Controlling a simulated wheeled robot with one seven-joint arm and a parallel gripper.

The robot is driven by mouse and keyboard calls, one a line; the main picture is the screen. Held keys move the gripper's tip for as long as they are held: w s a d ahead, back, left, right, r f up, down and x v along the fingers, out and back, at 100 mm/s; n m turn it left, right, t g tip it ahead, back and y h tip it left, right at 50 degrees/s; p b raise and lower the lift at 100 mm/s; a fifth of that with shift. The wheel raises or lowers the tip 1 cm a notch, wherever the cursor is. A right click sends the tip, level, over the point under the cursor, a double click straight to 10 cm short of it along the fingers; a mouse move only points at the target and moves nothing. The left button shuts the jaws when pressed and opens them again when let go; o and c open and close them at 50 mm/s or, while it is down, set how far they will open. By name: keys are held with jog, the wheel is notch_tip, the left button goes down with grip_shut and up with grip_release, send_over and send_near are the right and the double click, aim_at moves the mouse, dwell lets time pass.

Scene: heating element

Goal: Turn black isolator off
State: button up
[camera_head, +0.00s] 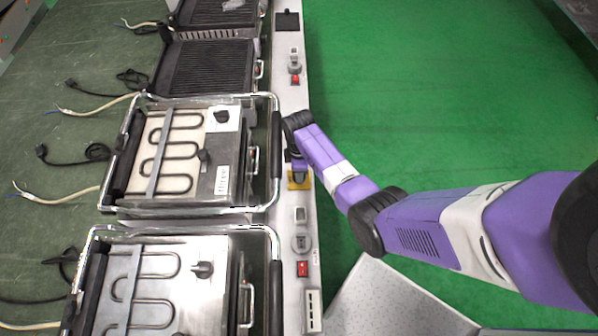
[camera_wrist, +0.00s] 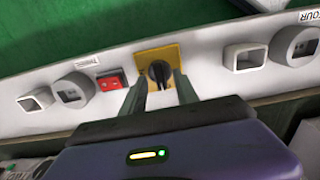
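The black isolator is a dark rotary knob (camera_wrist: 159,72) on a yellow square plate (camera_wrist: 171,52), set in the pale panel in the wrist view. Its grip ridge points roughly up and down in that picture. My gripper (camera_wrist: 161,80) is open, with one finger at each side of the knob. I cannot tell whether the fingers touch it. In the head view the yellow plate (camera_head: 299,185) shows just below my gripper (camera_head: 298,174), and the knob is mostly hidden by the arm.
A red switch (camera_wrist: 110,82), round sockets (camera_wrist: 73,90) and square white housings (camera_wrist: 243,57) flank the plate. In the head view, grills with heating elements (camera_head: 172,150) stand left of the panel strip (camera_head: 291,100). The green floor (camera_head: 430,90) at right is clear.

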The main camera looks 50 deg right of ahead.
notch_tip(320, 180, up, 6)
jog(key=shift+r, duration=0.2)
jog(key=shift+a+f, duration=0.1)
dwell(0.6)
